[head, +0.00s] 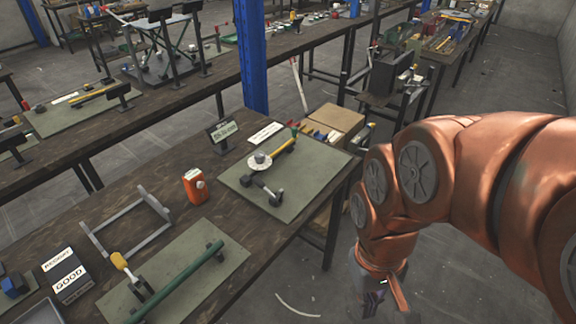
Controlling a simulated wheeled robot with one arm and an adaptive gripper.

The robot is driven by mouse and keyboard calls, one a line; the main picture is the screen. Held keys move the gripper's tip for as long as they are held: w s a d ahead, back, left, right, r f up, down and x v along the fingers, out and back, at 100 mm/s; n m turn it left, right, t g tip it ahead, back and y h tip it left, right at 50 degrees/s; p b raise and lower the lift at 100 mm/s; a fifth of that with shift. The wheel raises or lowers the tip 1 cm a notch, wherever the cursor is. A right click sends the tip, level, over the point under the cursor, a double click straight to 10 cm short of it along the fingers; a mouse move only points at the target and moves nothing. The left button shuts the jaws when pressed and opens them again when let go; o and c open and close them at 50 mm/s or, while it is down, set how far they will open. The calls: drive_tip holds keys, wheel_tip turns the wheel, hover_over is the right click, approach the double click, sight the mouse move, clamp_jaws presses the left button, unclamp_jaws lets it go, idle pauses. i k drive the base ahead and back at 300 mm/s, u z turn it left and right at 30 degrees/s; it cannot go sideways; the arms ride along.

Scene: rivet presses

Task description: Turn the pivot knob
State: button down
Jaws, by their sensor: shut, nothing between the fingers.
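A white round disc with a small raised knob (260,161) sits on the green mat (318,180) at the right end of the near bench. It may be the pivot knob, but no label shows this. A yellow bar with a red and green end (286,144) runs from beside the disc toward the back right. A black part with two stubby ends (267,191) lies in front of the disc. My gripper (373,303) hangs low at the bottom right, beyond the bench's right edge and well apart from the disc. It is shut and empty; its fingertips are small and dark.
A second green mat (225,250) bears a green bar and yellow-handled tool. A grey frame (128,225) stands behind it. A blue post (251,55) rises behind.

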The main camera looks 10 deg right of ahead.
sight(259, 156)
drive_tip(key=z, duration=0.95)
drive_tip(key=i, duration=0.85)
drive_tip(key=u, duration=2.45)
